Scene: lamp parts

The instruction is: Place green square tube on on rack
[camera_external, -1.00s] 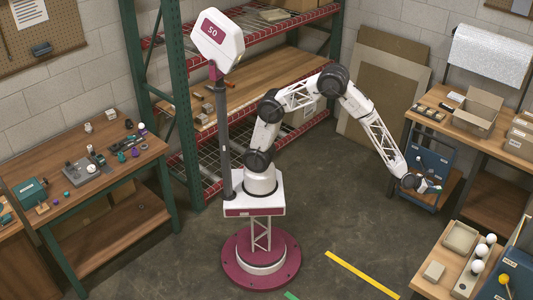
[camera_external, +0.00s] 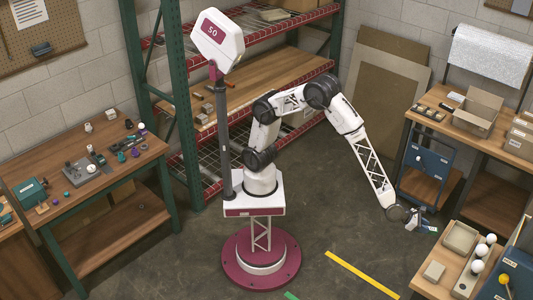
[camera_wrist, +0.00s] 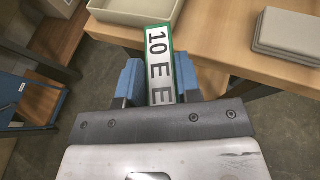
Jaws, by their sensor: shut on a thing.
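The tube has green edges and a white face reading "10 E E". It points forward over the table edge; its rear end is hidden by the gripper. Only a small bit of the tube shows in the external view (camera_external: 433,229). I cannot tell for certain which structure is the rack.
The front-right table (camera_external: 428,280) holds a beige tray (camera_external: 461,238), a grey box (camera_external: 434,271) and a holder with white balls (camera_external: 478,266). A blue panel stand (camera_external: 428,160) is behind my gripper. Open floor (camera_external: 320,220) lies left of it.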

